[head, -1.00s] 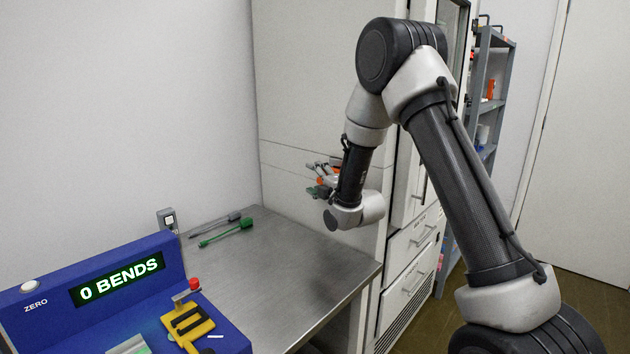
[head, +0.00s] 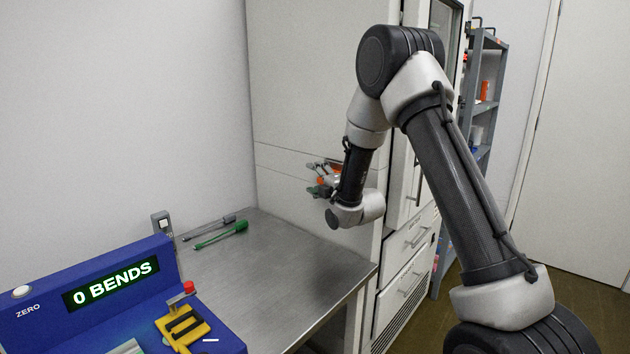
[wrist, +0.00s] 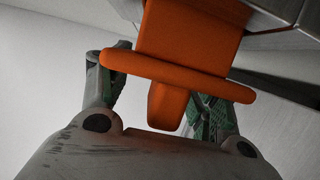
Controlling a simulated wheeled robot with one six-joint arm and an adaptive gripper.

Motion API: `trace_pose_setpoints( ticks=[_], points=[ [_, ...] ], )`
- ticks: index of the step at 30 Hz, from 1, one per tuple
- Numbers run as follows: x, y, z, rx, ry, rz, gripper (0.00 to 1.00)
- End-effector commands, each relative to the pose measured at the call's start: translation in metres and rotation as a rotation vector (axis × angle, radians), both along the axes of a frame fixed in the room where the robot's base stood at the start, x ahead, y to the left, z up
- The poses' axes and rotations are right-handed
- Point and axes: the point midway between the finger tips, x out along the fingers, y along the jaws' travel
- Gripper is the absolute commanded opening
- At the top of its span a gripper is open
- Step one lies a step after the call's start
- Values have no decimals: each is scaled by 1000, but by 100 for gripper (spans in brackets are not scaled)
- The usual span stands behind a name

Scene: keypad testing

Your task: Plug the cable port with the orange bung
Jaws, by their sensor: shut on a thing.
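The orange bung (wrist: 185,68) fills the upper middle of the wrist view, with a wide flange across it, a thick body beyond and a narrow tab on my side. My gripper (wrist: 158,98) has its green-padded fingers either side of the tab and is shut on the bung. In the head view my gripper (head: 322,180) is in front of the side of the tall pale cabinet (head: 300,100), above the bench's far end, with a little orange showing. I cannot make out the cable port; the bung's far end is cut off by the wrist view's top edge.
The steel bench (head: 290,265) is clear in its middle. Green and grey rod-like tools (head: 220,235) lie at its back near a wall switch (head: 162,224). A blue bend tester (head: 100,290) reading "0 BENDS" stands at front left. A grey shelf rack (head: 480,100) stands behind the cabinet.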

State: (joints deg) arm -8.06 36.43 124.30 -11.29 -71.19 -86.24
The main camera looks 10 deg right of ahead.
Motion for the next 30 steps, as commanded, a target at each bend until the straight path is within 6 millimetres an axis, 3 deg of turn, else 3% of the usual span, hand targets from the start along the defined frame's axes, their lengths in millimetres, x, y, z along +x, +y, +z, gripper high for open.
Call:
trace_pose_setpoints(
  ticks=[13,14,18,30],
  points=[
    [7,-10,0,-1,-1,0,37],
    [7,-9,0,-1,-1,0,66],
    [7,-9,0,0,0,0,88],
    [2,-11,0,0,1,0,88]
  ],
)
